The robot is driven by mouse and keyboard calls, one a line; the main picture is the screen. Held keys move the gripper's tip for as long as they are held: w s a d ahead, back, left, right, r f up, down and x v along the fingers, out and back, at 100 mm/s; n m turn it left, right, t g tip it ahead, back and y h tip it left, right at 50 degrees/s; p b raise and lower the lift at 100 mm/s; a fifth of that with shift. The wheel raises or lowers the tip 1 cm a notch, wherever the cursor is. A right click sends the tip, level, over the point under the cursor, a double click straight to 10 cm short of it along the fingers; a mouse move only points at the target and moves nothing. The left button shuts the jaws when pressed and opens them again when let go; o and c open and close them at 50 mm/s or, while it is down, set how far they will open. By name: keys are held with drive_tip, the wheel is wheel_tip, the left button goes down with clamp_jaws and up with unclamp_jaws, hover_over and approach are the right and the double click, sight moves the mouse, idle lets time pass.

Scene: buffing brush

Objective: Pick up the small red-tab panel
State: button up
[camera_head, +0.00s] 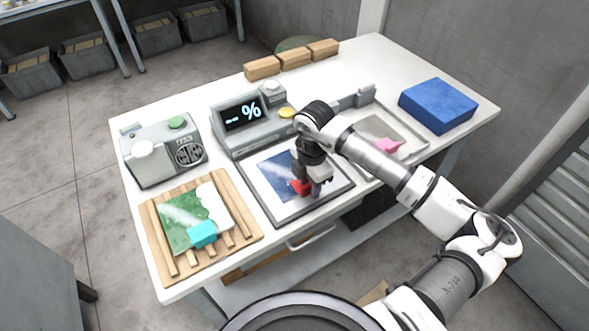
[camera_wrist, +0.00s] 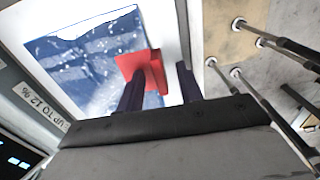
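The small panel (camera_head: 272,172) is blue with pale streaks and lies in a white-floored tray with a dark rim. Its red tab (camera_head: 300,187) stands at the panel's lower right edge. In the wrist view the panel (camera_wrist: 80,62) shows with its red tab (camera_wrist: 136,66) reaching in between my fingers. My gripper (camera_head: 312,188) points down over the tab. In the wrist view my gripper (camera_wrist: 158,80) has its two dark fingers apart, one close to the tab and the other with a gap. Whether either finger touches the tab I cannot tell.
A green panel with a cyan tab (camera_head: 203,234) lies on a wooden rack at left. A pink-tabbed panel (camera_head: 386,146) lies in a right tray. A blue block (camera_head: 437,105) sits at far right.

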clamp_jaws()
idle(0.4)
